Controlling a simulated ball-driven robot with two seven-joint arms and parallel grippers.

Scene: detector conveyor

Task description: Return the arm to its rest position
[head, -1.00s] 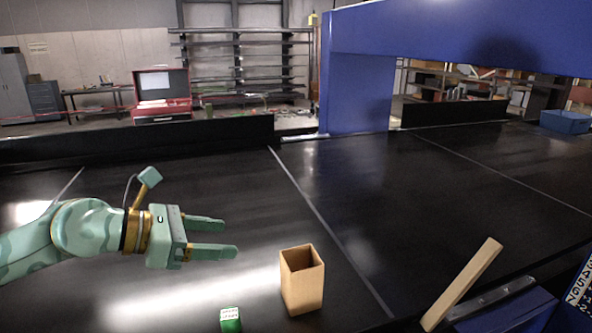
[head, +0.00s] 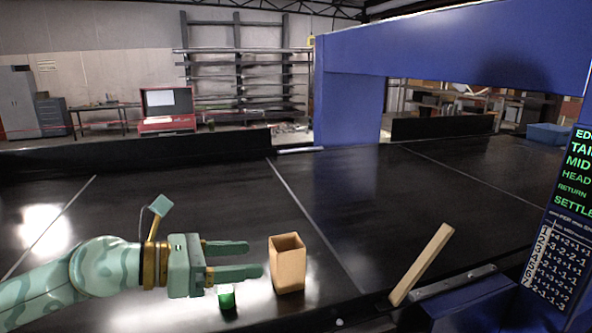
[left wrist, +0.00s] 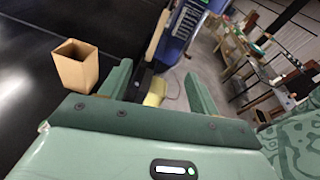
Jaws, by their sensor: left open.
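My left gripper (head: 256,259) is open and empty over the black conveyor belt, its fingers pointing right in the head view. A tan open-topped box (head: 288,264) stands upright on the belt just beyond the fingertips. It also shows at the left in the left wrist view (left wrist: 76,68). My right gripper is in neither view.
A blue gantry (head: 350,105) spans the belt. A wooden bar (head: 421,264) leans near the belt's front edge. A display panel (head: 565,215) stands at the right. A blue bin (head: 549,133) sits far right. The belt's middle (head: 350,190) is clear.

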